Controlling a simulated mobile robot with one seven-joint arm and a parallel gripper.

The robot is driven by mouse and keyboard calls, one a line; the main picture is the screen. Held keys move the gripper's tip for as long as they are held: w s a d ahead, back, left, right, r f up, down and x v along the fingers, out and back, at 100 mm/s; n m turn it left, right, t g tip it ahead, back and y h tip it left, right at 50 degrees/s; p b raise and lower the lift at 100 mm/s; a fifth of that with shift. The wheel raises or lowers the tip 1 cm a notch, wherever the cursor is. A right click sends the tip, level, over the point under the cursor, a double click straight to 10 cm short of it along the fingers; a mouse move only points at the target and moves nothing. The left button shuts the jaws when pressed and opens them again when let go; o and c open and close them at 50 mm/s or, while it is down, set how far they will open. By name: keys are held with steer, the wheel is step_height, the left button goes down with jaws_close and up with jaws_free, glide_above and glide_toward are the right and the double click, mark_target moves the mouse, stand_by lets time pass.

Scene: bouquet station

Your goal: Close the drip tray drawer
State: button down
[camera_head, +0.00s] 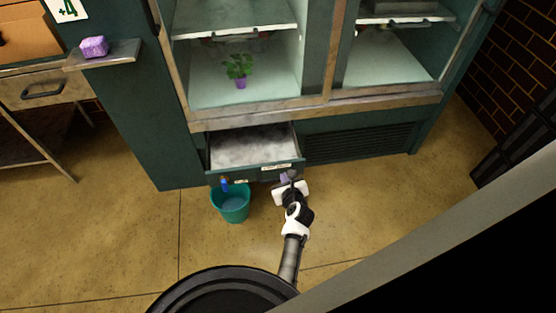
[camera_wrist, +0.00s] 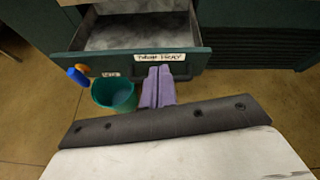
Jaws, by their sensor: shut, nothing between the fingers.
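The drip tray drawer (camera_head: 252,150) is pulled out below the green display cabinet, and its grey inside shows. Its green front (camera_wrist: 205,62) carries a white label (camera_wrist: 160,57) in the wrist view. My gripper (camera_head: 286,178) is at the right part of the drawer front, low and close to it. In the wrist view its purple fingers (camera_wrist: 158,82) are together and empty, with the tips just under the label. I cannot tell whether they touch the front.
A teal bucket (camera_head: 231,204) stands on the floor just in front of the drawer's left part; a blue and orange object (camera_wrist: 79,74) is by its rim. A vent grille (camera_head: 360,143) is right of the drawer. A potted plant (camera_head: 239,70) stands inside the cabinet.

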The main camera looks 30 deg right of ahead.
steer(key=s+d+f+m, duration=0.2)
steer(key=s+f, duration=0.1)
steer(key=shift+g, duration=0.4)
steer(key=b+x, duration=0.7)
steer(key=x, duration=0.1)
steer(key=b+x, duration=0.4)
steer(key=shift+w+d+r+b, duration=0.15)
steer(key=shift+w+r+b, duration=0.05)
steer(key=shift+w+b, duration=0.1)
steer(key=shift+w+d+r+b, duration=0.15)
steer(key=shift+w+b, duration=0.15)
steer(key=shift+w, duration=0.2)
steer(key=shift+w, duration=0.1)
